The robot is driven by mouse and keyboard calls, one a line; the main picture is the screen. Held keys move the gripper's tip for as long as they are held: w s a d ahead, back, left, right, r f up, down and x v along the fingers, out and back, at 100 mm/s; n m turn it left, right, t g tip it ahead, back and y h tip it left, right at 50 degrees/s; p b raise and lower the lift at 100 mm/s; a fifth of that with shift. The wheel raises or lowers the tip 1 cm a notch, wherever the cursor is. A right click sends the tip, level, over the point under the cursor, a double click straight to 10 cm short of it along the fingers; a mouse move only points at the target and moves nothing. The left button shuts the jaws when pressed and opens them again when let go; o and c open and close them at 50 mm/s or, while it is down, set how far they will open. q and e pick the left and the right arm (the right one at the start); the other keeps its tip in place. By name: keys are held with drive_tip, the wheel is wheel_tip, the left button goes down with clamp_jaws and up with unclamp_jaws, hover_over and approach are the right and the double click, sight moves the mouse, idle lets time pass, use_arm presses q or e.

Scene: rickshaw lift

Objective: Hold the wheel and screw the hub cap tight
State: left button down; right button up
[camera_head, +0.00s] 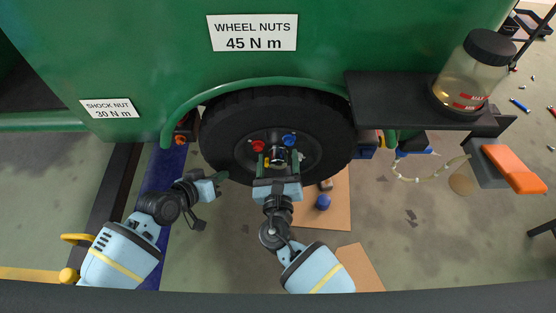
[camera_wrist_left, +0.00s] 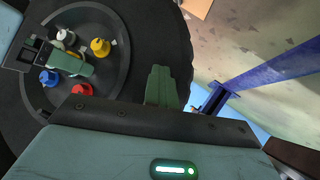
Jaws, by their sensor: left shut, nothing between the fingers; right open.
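The black wheel (camera_head: 224,124) sits under the green fender. Red (camera_head: 258,146) and blue (camera_head: 289,140) caps show around its hub; the left wrist view also shows a yellow cap (camera_wrist_left: 100,47) and a white cap (camera_wrist_left: 65,37). I cannot tell which piece is the hub cap. My left gripper (camera_head: 222,177) is shut and empty beside the tyre's lower left edge; its closed fingers show in the left wrist view (camera_wrist_left: 165,88). I cannot tell if they touch the tyre. My right gripper (camera_head: 278,160) is open in front of the hub, partly hiding it.
A cardboard sheet (camera_head: 338,212) with a small blue piece (camera_head: 323,202) lies on the floor below the wheel. A black shelf (camera_head: 385,98) holding a jar (camera_head: 468,75) juts out at right. A blue beam (camera_head: 166,175) runs left of the wheel.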

drive_tip(key=c, duration=1)
